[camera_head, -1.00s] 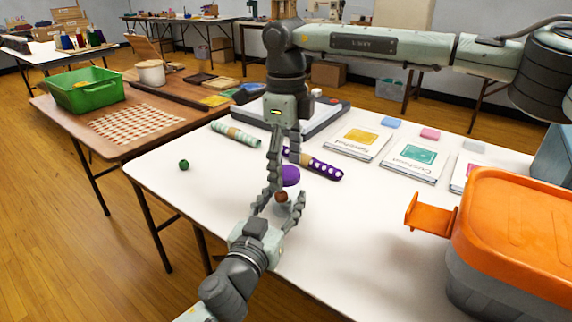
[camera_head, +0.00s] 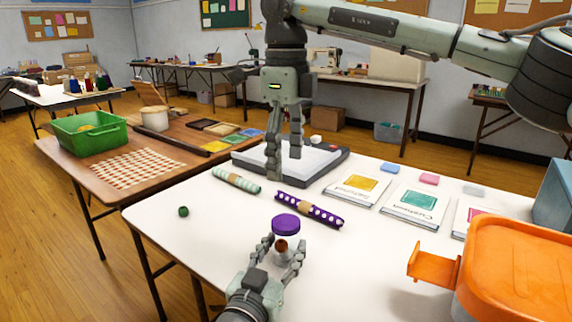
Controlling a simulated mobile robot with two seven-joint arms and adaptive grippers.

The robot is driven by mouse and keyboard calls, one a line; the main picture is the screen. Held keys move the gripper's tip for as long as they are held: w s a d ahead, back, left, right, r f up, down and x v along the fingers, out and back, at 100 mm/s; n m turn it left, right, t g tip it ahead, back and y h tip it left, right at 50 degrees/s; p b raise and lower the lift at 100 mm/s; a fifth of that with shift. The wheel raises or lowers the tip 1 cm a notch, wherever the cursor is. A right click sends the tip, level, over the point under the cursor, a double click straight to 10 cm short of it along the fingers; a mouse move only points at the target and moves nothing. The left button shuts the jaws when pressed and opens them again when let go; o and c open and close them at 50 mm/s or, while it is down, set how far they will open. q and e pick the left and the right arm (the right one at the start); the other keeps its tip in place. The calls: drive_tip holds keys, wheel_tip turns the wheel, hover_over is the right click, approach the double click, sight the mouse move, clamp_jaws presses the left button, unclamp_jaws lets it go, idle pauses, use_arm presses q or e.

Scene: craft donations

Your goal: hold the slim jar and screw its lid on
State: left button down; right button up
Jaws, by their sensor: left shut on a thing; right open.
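The slim jar (camera_head: 282,246) stands upright near the front of the white table, with something brown showing on its side. The purple lid (camera_head: 286,222) sits on top of the jar, looking level; I cannot tell how tightly it is on. My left gripper (camera_head: 279,257) is shut around the jar below the lid, and its fingers hide the jar's lower part. My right gripper (camera_head: 285,172) is open and empty, pointing down above and behind the lid, clear of it.
A green-striped roll (camera_head: 236,181) and a purple spotted roll (camera_head: 309,208) lie behind the jar. A green ball (camera_head: 183,211) lies at the left. Booklets (camera_head: 413,203) and an orange-lidded bin (camera_head: 525,262) are at the right. The white table (camera_head: 350,265) is bare between jar and bin.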

use_arm(q)
drive_tip(key=c, duration=0.7)
unclamp_jaws()
drive_tip(key=v, duration=1.2)
drive_tip(key=shift+a, duration=0.1)
